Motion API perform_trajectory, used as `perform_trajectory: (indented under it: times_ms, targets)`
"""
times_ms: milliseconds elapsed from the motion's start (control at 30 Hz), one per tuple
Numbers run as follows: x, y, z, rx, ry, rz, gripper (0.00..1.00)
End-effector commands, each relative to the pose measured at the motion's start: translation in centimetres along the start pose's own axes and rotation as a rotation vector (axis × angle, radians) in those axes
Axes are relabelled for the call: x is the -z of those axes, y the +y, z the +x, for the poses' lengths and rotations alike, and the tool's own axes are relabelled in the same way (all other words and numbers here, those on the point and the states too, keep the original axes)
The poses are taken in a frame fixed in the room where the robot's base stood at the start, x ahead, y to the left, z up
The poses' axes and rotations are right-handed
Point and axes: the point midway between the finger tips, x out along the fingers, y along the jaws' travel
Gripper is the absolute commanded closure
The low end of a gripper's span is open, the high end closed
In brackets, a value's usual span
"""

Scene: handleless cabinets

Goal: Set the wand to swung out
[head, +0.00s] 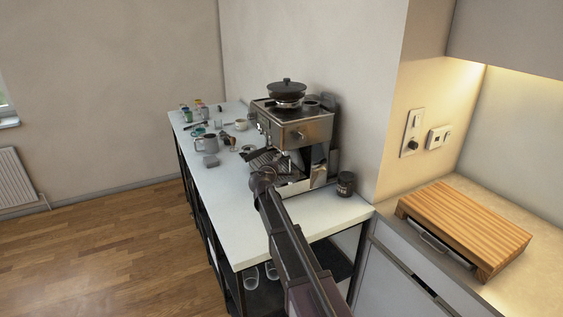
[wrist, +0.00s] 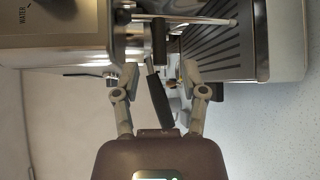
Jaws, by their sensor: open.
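The steel coffee machine (head: 300,130) stands on the white counter, and its body fills the upper left of the wrist view (wrist: 60,35). A thin pale metal rod (wrist: 210,23), which looks like the wand, runs across the front of the machine to above the drip tray (wrist: 228,45). A black bar (wrist: 159,42) crosses near its base. A black handle (wrist: 159,100) on a metal stem lies between my fingers, apparently untouched. My gripper (wrist: 160,76) is open in front of the machine; in the head view my gripper (head: 263,178) partly hides the machine's lower front.
A pan with a lid (head: 287,90) sits on top of the machine. A dark jar (head: 345,184) stands to its right. A grey jug (head: 206,143) and several small items stand on the counter (head: 222,195) to its left. A wooden board (head: 470,225) lies at right.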

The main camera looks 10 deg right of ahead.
Motion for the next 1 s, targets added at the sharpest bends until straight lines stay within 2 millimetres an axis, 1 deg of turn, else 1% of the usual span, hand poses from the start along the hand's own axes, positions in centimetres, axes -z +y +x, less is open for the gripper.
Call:
perform_trajectory:
  times_ms: [33,100,300,500,767,867,900,933,967,1000]
  targets:
    - [0.2,-0.1,1.1,0.000,-0.001,0.000,0.45]
    - [0.1,0.0,2.0,0.000,0.000,0.001,0.45]
    - [0.1,0.0,3.8,0.000,0.000,0.000,0.45]
    - [0.1,0.0,4.3,-0.001,0.001,0.000,0.45]
    - [0.1,0.0,4.3,-0.001,0.001,0.000,0.45]
    - [0.1,0.0,4.3,-0.001,0.001,0.000,0.71]
    - [0.1,0.0,4.3,-0.001,0.001,0.000,0.83]
    - [0.1,0.0,4.3,-0.001,0.001,0.000,0.92]
    - [0.1,0.0,4.3,-0.001,0.001,0.000,1.00]
    - [0.1,0.0,4.3,-0.001,0.001,0.000,1.00]
